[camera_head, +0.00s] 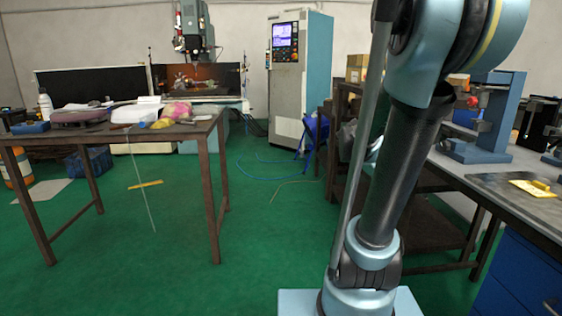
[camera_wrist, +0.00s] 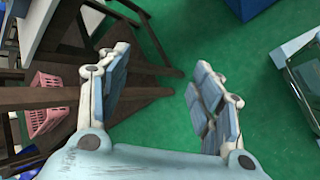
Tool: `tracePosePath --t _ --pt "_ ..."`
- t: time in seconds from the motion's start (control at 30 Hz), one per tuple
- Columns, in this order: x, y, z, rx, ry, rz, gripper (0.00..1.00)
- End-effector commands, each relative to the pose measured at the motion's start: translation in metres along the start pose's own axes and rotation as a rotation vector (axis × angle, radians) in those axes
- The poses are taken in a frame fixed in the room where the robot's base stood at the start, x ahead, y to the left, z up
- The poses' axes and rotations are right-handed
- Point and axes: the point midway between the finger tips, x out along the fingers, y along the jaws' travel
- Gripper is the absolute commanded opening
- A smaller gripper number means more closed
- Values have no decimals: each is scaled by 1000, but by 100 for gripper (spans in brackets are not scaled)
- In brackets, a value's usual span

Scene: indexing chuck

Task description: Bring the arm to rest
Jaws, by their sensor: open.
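My gripper (camera_wrist: 163,92) shows in the wrist view with its two padded fingers spread wide apart. Nothing is between the fingers; the green floor shows through the gap. In the head view my arm (camera_head: 395,165) rises from its base at the lower middle right and passes out of the top of the picture. My gripper is not visible in the head view. No indexing chuck can be made out clearly in either view.
A cluttered table (camera_head: 110,136) stands at the left. A bench (camera_head: 470,172) with a blue press (camera_head: 490,115) and a yellow piece (camera_head: 534,188) is close on the right. A machine cabinet (camera_head: 300,80) stands behind. A pink basket (camera_wrist: 48,103) lies left of my gripper. Green floor lies between.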

Motion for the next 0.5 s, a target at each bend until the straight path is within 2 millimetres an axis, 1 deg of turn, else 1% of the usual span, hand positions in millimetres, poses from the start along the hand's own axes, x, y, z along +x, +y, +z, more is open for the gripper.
tracePosePath --t 0.03,0.1,0.27,0.5 --pt "-5 -14 1 39 27 -28 60" --pt "-11 -33 1 101 64 -74 60" --pt "-27 -78 0 243 139 -187 60" --pt "-51 -145 -4 447 224 -378 60"
